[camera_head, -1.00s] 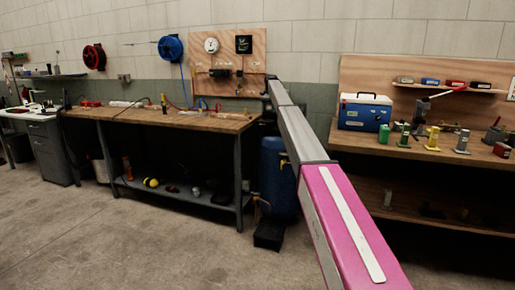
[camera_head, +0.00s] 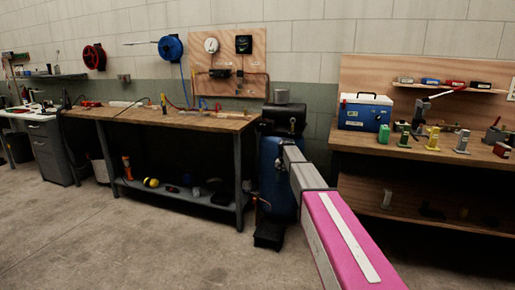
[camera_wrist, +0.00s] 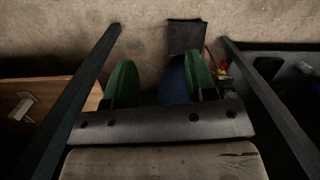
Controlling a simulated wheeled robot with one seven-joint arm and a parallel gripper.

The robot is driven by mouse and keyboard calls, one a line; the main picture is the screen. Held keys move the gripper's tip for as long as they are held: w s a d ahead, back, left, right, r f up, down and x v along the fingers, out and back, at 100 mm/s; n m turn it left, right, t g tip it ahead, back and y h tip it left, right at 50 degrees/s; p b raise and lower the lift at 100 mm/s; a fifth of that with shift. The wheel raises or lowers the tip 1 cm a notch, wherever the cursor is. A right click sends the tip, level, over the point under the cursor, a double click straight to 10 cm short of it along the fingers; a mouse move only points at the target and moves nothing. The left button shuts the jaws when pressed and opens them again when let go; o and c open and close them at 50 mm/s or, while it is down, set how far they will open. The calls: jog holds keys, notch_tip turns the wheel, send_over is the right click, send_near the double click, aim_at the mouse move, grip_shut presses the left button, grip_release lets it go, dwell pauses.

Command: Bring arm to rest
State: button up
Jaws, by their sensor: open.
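My arm shows in the head view as a pink and grey beam running from the lower right toward the blue tank (camera_head: 270,165) between the two benches. Its far end is low in front of the tank, and the gripper cannot be made out there. In the wrist view my gripper (camera_wrist: 160,84) has two green fingers spread apart with nothing held between them. It looks down toward the concrete floor. Part of the blue tank (camera_wrist: 173,86) shows beyond and between the fingers, with a black block (camera_wrist: 185,37) past it.
A workbench (camera_head: 170,117) with hoses and a lower shelf stands left of the tank. A wooden bench (camera_head: 400,150) on the right carries a blue-and-white case (camera_head: 364,112) and several small coloured tools. The floor (camera_head: 150,235) at front left is clear.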

jog(key=s+d+f, duration=0.1)
jog(key=s+f, duration=0.3)
jog(key=s, duration=0.9)
jog(key=s+d+f+n, duration=0.1)
jog(key=s+f, duration=0.3)
jog(key=s, duration=1)
jog(key=s+d+f+n+t, duration=0.1)
jog(key=s+d+f, duration=0.2)
jog(key=s, duration=1)
jog(key=shift+s+f+h, duration=0.3)
jog(key=shift+s+f, duration=0.05)
jog(key=shift+f, duration=0.6)
